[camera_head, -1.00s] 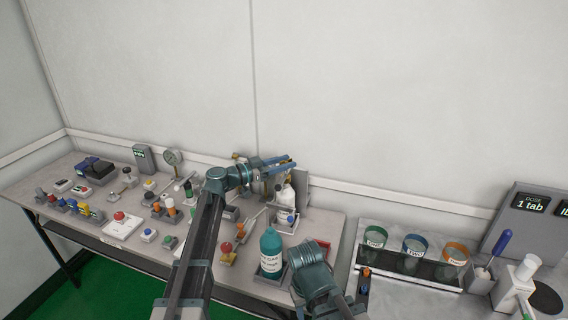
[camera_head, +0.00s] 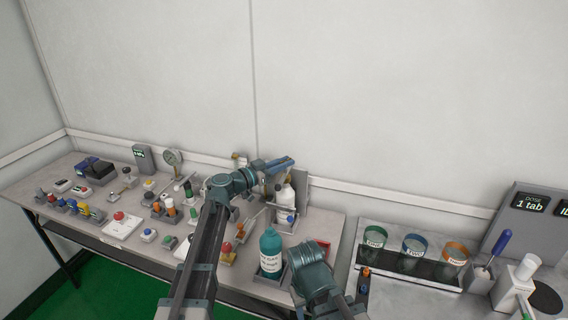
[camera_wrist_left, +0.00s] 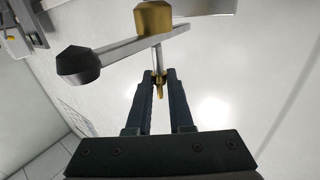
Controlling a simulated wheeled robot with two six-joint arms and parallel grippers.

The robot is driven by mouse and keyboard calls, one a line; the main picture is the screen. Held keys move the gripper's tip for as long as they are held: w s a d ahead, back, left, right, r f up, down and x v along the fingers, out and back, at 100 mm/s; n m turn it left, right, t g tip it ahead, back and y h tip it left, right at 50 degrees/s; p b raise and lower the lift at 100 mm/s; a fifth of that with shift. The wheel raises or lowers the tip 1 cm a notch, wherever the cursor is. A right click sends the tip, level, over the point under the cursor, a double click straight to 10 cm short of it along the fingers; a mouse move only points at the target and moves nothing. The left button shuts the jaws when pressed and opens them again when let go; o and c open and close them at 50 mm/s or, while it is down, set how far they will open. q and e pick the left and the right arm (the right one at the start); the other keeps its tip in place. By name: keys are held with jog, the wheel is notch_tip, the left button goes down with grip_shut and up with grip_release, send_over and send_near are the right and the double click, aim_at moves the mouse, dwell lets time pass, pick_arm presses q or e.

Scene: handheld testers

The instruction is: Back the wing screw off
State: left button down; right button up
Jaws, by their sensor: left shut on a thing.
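My left gripper (camera_head: 280,163) reaches to the back of the bench, close to the wall, in the head view. In the left wrist view its two dark fingers (camera_wrist_left: 159,78) are closed on the small brass wing screw (camera_wrist_left: 159,86), whose narrow end shows between the fingertips. Its wings are mostly hidden by the fingers. A steel bar with a brass hub (camera_wrist_left: 153,18) and a dark knob (camera_wrist_left: 77,65) is just beyond the fingertips. My right arm shows at the bottom middle of the head view, but its gripper does not show.
A white bottle (camera_head: 285,199) stands right of and below the left gripper, and a teal bottle (camera_head: 271,252) stands nearer. Several buttons and switches crowd the bench. Three labelled cups (camera_head: 411,251) stand on the right table.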

pick_arm(q)
jog(key=n+t+y, duration=0.2)
jog(key=y, duration=0.1)
jog(key=n+t+y, duration=0.1)
jog(key=n+t, duration=0.1)
jog(key=shift+s+d+y, duration=0.2)
jog(key=shift+s+y, duration=0.05)
jog(key=shift+y, duration=0.15)
jog(key=shift+w+n+t+y, duration=0.1)
jog(key=shift+n+t+y, duration=0.8)
jog(key=shift+n+y, duration=0.65)
jog(key=shift+y, duration=0.45)
jog(key=c, duration=0.9)
grip_release()
jog(key=v, duration=1.3)
jog(key=shift+s+a, duration=0.15)
jog(key=shift+s, duration=0.25)
